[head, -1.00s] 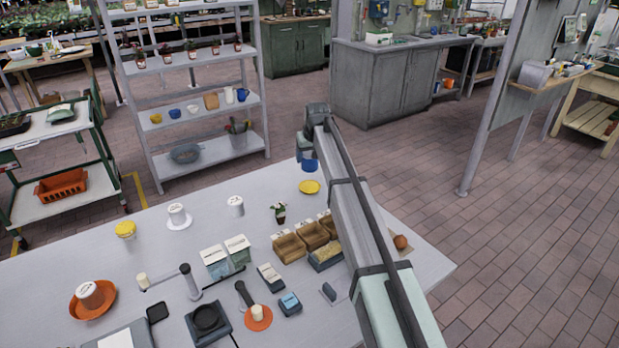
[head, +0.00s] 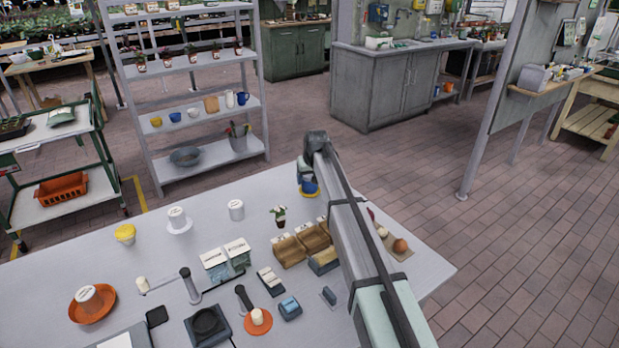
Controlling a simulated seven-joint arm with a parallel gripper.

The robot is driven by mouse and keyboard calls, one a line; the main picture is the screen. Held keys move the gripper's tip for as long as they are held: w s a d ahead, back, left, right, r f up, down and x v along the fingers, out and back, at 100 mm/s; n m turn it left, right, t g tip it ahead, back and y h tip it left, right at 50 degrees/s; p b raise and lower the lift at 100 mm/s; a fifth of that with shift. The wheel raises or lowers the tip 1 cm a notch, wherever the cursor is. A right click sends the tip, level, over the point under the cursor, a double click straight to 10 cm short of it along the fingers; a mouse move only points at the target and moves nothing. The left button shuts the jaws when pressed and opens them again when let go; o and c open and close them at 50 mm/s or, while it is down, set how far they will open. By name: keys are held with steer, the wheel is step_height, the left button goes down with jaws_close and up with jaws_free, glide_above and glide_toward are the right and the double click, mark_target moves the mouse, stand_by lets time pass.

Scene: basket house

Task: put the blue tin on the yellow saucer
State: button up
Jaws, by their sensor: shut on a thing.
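The blue tin (head: 310,187) is in my gripper (head: 307,177) near the far edge of the grey table. The gripper is shut on it; the fingers are mostly hidden behind my arm's end. The yellow saucer (head: 301,191) is directly below the tin, and only a thin part of its rim shows. The tin looks upright over the saucer. I cannot tell whether its base touches the saucer or hangs just above it.
An onion (head: 400,246) lies right of my arm. The table around the saucer's left side is clear.

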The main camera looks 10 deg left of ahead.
steer(key=o, duration=1.1)
steer(key=shift+f, duration=0.1)
steer(key=shift+o, duration=0.2)
steer(key=v, duration=1.2)
steer(key=shift+d, duration=0.1)
